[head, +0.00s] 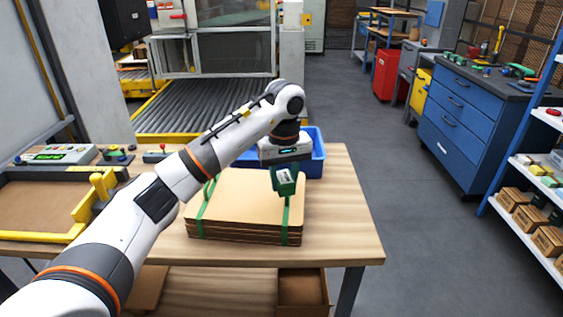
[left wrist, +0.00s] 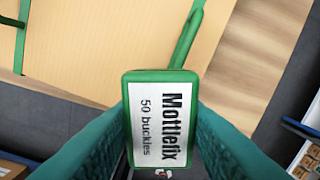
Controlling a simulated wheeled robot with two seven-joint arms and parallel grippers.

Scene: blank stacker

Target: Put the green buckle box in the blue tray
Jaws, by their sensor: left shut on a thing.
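In the head view my left gripper (head: 285,178) points down, shut on the box, over the right part of the strapped cardboard stack (head: 235,200). I cannot tell how far above the stack the box is. The blue tray (head: 318,155) stands on the table behind my left gripper and is partly hidden by my arm. My right gripper is not in view.
The wooden table (head: 345,215) has free room to the right of the stack. Green straps bind the stack. A yellow-edged frame (head: 60,238) and control boxes (head: 55,155) are at the left. A roller conveyor (head: 205,105) lies behind the table.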

